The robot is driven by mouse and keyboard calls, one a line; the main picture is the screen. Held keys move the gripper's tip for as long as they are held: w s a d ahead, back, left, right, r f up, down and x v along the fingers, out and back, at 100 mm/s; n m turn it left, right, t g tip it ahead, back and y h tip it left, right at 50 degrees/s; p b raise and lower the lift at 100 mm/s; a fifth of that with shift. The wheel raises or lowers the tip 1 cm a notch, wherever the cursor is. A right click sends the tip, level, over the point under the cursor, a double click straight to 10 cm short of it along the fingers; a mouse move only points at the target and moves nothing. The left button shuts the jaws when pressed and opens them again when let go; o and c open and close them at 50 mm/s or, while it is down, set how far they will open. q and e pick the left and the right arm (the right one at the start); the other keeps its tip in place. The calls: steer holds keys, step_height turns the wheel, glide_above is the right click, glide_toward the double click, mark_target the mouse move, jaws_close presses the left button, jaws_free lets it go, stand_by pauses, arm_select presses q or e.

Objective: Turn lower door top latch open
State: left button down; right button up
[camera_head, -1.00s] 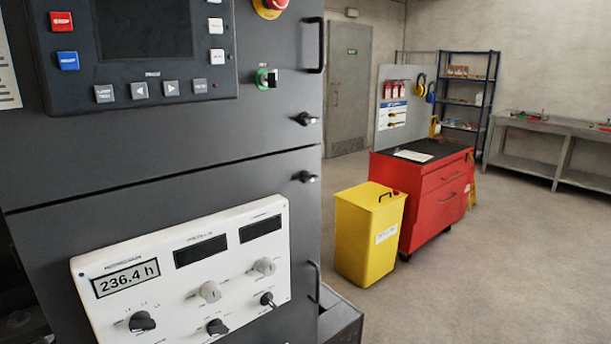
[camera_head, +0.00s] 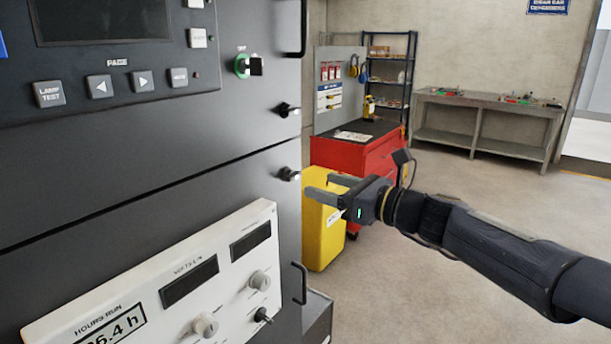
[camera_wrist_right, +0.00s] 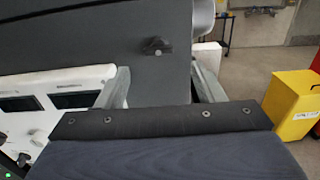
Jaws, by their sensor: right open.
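The lower door (camera_head: 130,250) is the dark grey panel below the seam, with a white instrument panel on it. Its top latch (camera_head: 288,174) is a small black knob near the door's upper right edge. My right gripper (camera_head: 318,189) is open and empty, just right of and slightly below the latch in the head view, apart from it. In the right wrist view the latch (camera_wrist_right: 157,46) shows beyond the open fingers (camera_wrist_right: 158,88), roughly between them and higher up. My left gripper is not in view.
Another latch (camera_head: 288,109) sits just above the seam on the upper door. A handle (camera_head: 299,283) stands out from the lower door. A yellow bin (camera_head: 322,240) and a red tool cart (camera_head: 355,155) stand behind my gripper. Floor at the right is free.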

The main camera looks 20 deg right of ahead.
mark_target(297, 178)
steer(key=p+x, duration=0.1)
steer(key=x, duration=0.6)
steer(key=shift+a, duration=0.1)
steer(key=shift+c, duration=0.3)
steer(key=c, duration=0.9)
